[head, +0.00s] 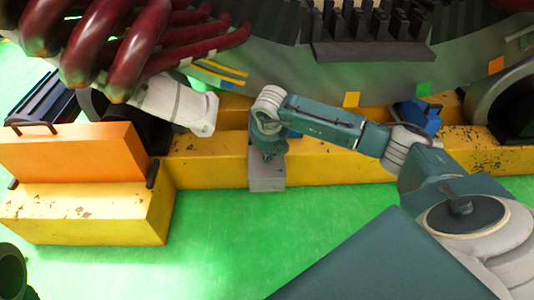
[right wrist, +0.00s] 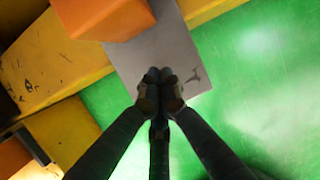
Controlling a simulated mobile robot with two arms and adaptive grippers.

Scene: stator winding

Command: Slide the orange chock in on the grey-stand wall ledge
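The grey stand (head: 267,179) is a small upright block against the front of the yellow beam, and its flat grey face also shows in the right wrist view (right wrist: 158,50). The orange chock (right wrist: 105,15) lies at the top of the right wrist view, over the grey face near the yellow beam. I cannot make it out in the head view, where my right arm covers that spot. My right gripper (head: 268,156) points down over the stand. In the right wrist view its fingertips (right wrist: 160,75) are together, with nothing seen between them, just short of the chock.
A large orange block (head: 75,152) sits on a yellow block (head: 85,215) at the left. The yellow beam (head: 345,157) runs behind the stand. Dark red coils (head: 140,40) hang at the upper left. The green floor (head: 235,225) in front is clear.

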